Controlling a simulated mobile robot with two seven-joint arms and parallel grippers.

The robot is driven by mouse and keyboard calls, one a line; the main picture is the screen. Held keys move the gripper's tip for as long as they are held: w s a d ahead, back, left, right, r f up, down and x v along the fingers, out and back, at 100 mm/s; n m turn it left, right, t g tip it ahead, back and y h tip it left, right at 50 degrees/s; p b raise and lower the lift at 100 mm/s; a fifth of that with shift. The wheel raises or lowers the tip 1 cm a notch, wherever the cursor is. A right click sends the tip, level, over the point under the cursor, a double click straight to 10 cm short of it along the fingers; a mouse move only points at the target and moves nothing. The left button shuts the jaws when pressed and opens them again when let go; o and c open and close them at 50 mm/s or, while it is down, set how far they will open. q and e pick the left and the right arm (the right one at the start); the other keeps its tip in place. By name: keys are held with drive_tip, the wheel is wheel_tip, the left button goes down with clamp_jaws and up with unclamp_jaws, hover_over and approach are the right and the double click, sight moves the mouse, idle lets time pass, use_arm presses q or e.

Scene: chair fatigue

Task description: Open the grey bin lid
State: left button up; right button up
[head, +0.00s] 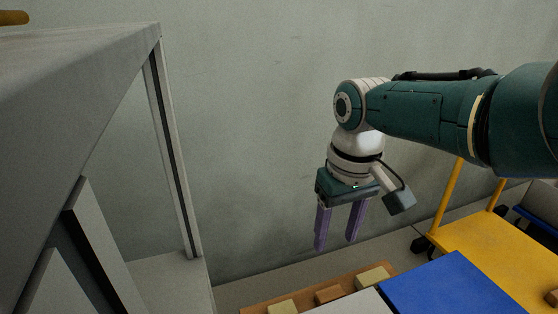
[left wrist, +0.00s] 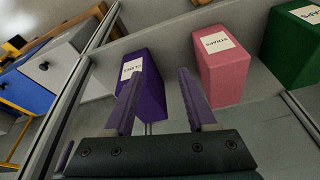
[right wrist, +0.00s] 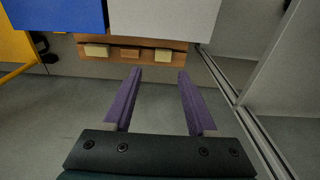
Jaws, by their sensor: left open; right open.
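The grey bin's flat light top, which looks like its lid (head: 350,302), shows at the bottom edge of the head view, beside a blue top. It shows at the top of the right wrist view (right wrist: 165,18), lying flat. In the left wrist view a grey box (left wrist: 55,65) with a small dark knob stands at the left. My right gripper (head: 337,243) is open and empty, pointing down near the wall; its two purple fingers (right wrist: 160,78) stand apart, short of the grey top in its wrist view. My left gripper (left wrist: 158,85) is open, its fingers in front of a purple box; it is outside the head view.
A blue top (head: 450,285) adjoins the grey one. A wooden board with several blocks (head: 328,293) lies by the wall. A yellow cart (head: 490,250) stands right. A grey-framed shelf (head: 175,150) fills the left. Purple (left wrist: 143,90), pink (left wrist: 222,68) and green (left wrist: 292,45) boxes stand near my left gripper.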

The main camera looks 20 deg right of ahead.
wheel_tip(320, 180, up, 8)
drive_tip(key=p, duration=0.8)
drive_tip(key=shift+s+f, duration=0.25)
drive_tip(key=shift+s, duration=0.1)
